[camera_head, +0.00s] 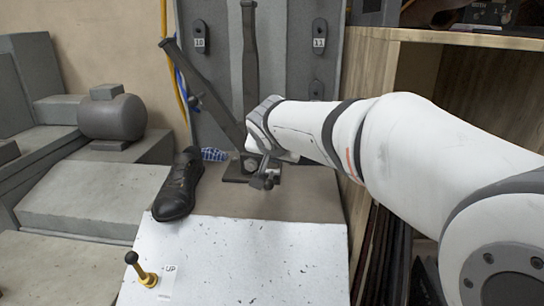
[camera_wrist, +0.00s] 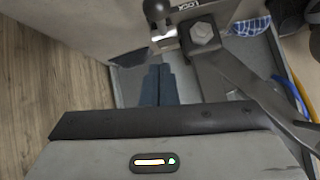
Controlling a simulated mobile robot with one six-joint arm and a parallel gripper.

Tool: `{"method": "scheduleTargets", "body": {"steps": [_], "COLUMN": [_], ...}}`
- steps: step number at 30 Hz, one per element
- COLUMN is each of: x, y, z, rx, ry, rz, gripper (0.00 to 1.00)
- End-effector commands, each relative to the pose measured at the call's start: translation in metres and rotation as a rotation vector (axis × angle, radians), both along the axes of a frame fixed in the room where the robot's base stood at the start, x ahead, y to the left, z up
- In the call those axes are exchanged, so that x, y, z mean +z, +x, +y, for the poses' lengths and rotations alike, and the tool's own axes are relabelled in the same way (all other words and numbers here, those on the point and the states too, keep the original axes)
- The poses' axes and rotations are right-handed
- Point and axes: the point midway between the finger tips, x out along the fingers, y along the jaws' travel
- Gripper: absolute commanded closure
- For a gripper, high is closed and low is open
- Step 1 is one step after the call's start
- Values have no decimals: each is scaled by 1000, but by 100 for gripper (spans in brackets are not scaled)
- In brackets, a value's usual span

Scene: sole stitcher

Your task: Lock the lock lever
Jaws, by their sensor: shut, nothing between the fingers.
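The lock lever (camera_wrist: 161,36) shows at the top of the wrist view as a short metal stem with a dark ball knob (camera_wrist: 156,9). A label reading "LOCK" (camera_wrist: 187,5) is beside it. My gripper (camera_wrist: 158,78) is shut and empty, its fingers pointing toward the lever's base, just short of it in the picture. Whether they touch cannot be told. In the head view my gripper (camera_head: 264,183) is low in front of the bracket at the foot of the long grey levers. My wrist partly covers this area, and the lock lever cannot be made out clearly there.
A long slanted grey lever (camera_head: 203,92) and an upright one (camera_head: 249,65) rise behind my gripper. A hex bolt (camera_wrist: 202,35) is close to the lock lever. A black shoe (camera_head: 179,187) is to the left.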

Motion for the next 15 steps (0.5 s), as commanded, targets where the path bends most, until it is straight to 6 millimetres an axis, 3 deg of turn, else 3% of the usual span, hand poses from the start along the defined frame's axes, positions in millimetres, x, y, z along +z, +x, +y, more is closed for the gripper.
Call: {"method": "scheduleTargets", "body": {"steps": [1,15], "x": [13,84], "y": [-13,-106], "z": [2,6], "rx": [5,7], "ry": [3,4], "rz": [-7,-9], "gripper": [100,100]}}
